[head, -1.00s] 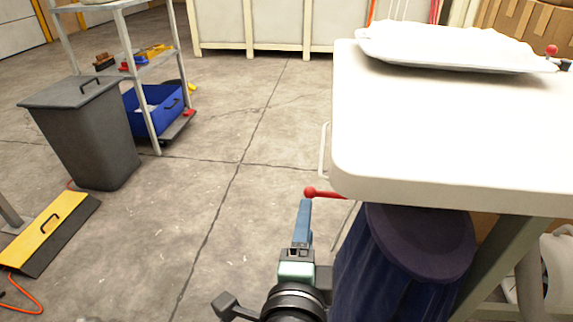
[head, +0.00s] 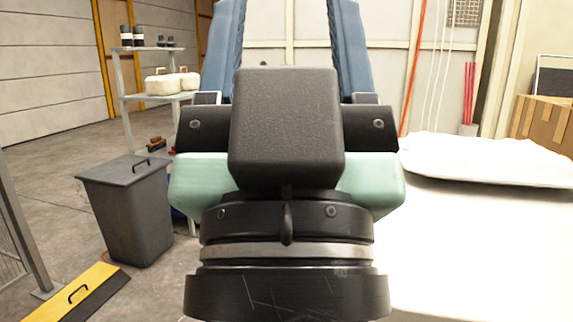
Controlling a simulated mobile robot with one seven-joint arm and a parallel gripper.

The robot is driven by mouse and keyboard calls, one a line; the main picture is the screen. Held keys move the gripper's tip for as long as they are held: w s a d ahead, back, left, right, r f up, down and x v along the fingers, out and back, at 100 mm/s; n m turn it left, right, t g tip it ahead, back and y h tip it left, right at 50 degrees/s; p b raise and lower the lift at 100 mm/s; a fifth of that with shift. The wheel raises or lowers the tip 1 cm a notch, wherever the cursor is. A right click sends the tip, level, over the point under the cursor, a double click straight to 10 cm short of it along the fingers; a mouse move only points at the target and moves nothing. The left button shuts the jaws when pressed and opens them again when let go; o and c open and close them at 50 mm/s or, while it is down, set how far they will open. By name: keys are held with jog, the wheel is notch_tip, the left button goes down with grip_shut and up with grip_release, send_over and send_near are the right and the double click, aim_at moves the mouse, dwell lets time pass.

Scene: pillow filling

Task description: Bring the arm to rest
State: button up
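My gripper (head: 290,30) fills the middle of the head view, close to the camera and pointing up. Its two blue fingers stand wide apart, with only the far wall panels visible between them. The fingertips are cut off by the top edge, and I see nothing held in the visible part. The black wrist and pale green gripper body are below the fingers. A white pillow-like bag (head: 485,160) lies flat on the white table (head: 470,255) at the right, apart from my gripper.
A grey lidded bin (head: 130,215) stands at the left, beside a metal shelf (head: 127,90) holding jars and pale containers. A yellow and black floor box (head: 82,295) lies at lower left. Cardboard boxes (head: 543,125) stand behind the table. My gripper hides the middle floor.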

notch_tip(320, 180, up, 34)
jog(key=p, duration=3.1)
jog(key=shift+p, duration=0.3)
